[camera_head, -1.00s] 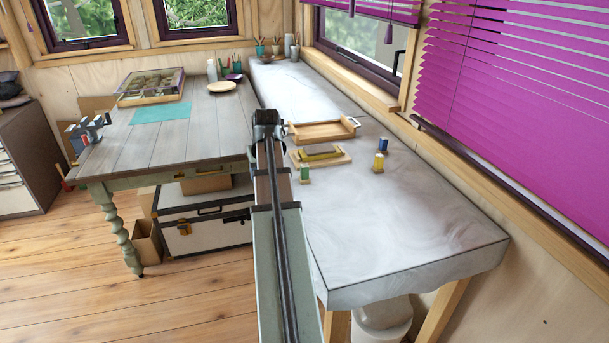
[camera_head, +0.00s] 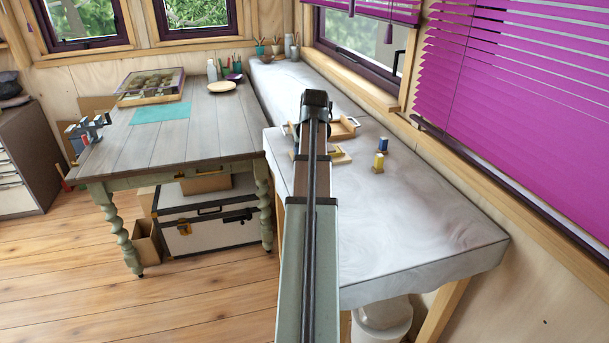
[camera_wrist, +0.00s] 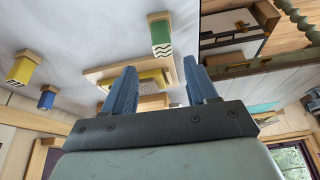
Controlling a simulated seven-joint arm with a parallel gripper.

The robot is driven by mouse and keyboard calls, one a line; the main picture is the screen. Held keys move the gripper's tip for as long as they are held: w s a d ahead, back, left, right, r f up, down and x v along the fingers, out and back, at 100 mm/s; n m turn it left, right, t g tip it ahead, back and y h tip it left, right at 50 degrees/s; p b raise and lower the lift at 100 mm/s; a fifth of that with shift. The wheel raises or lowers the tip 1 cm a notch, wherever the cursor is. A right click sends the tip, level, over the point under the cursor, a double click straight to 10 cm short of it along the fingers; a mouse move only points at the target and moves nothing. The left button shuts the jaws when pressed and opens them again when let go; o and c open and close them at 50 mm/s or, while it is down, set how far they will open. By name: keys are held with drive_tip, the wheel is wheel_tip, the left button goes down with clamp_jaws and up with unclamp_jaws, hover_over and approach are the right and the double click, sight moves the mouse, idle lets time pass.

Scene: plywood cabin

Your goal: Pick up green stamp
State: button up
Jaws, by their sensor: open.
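The green stamp (camera_wrist: 161,36) shows in the wrist view as a green block with a wooden piece at one end and black wavy lines on a pale end face. It stands on the grey-white worktop (camera_head: 430,215), near its edge. In the head view my arm hides it. My gripper (camera_wrist: 161,84) shows in the wrist view with its two blue fingers apart and nothing between them. The green stamp appears beyond the fingertips, roughly in line with the gap and apart from them.
A yellow stamp (camera_head: 378,165) and a blue stamp (camera_head: 383,145) stand right of my arm. A wooden holder with a yellow piece (camera_wrist: 150,78) shows behind the fingers. A wooden tray (camera_head: 343,128) is partly hidden by my arm. The front right of the worktop is clear.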

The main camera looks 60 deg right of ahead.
drive_tip(key=shift+x, duration=1.4)
drive_tip(key=shift+a+x, duration=0.2)
drive_tip(key=shift+x, duration=1.1)
drive_tip(key=shift+a+x, duration=0.15)
drive_tip(key=shift+x, duration=1.2)
drive_tip(key=shift+f, duration=0.1)
drive_tip(key=shift+c, duration=0.2)
drive_tip(key=c, duration=1)
wheel_tip(320, 180, up, 10)
drive_tip(key=shift+r, duration=0.1)
